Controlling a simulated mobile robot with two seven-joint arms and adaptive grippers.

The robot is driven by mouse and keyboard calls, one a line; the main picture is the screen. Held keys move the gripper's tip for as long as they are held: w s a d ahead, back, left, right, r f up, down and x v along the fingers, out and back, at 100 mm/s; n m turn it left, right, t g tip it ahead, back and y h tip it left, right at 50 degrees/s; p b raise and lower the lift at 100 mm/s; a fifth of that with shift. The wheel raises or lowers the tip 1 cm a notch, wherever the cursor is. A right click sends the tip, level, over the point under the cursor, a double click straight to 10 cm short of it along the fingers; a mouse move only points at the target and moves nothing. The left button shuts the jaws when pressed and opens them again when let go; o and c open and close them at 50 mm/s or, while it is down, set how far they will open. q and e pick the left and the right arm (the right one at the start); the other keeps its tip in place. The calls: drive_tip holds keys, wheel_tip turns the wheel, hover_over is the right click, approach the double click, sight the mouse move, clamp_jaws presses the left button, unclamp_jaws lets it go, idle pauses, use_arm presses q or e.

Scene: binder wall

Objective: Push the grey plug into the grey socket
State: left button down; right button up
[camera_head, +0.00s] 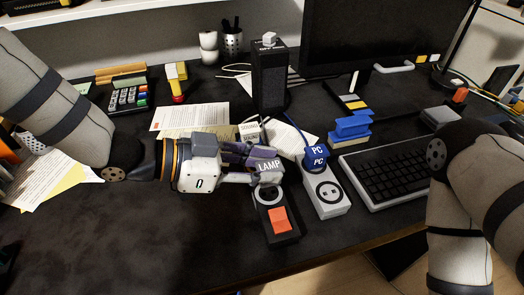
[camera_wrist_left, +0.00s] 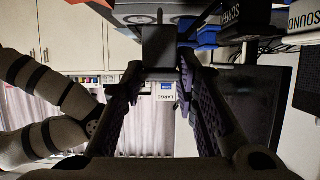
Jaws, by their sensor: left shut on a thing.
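The grey plug (camera_head: 269,167), labelled LAMP, is between the fingertips of my left gripper (camera_head: 262,170), which is shut on it. In the left wrist view the plug is a dark grey block (camera_wrist_left: 158,46) between the fingers. In the head view it is just above the round socket (camera_head: 268,194) of a dark grey block with an orange-red switch (camera_head: 279,219). The plug and fingers hide part of this socket, so I cannot tell whether the plug touches it. My right gripper is not in view; only its arm shows at the right.
A light grey power strip (camera_head: 335,207) with a free outlet stands close on the right, with a blue plug (camera_head: 316,157) labelled PC in it. A keyboard (camera_head: 385,170), blue blocks (camera_head: 351,127) and a black speaker (camera_head: 269,80) stand around. The desk is clear at the front left.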

use_arm(q)
drive_tip(key=shift+f, duration=0.6)
idle(0.8)
drive_tip(key=shift+r+p, duration=0.1)
drive_tip(key=shift+p, duration=0.2)
idle(0.5)
drive_tip(key=shift+f+b, duration=0.4)
drive_tip(key=shift+f, duration=1)
drive_tip(key=c, duration=1.2)
unclamp_jaws()
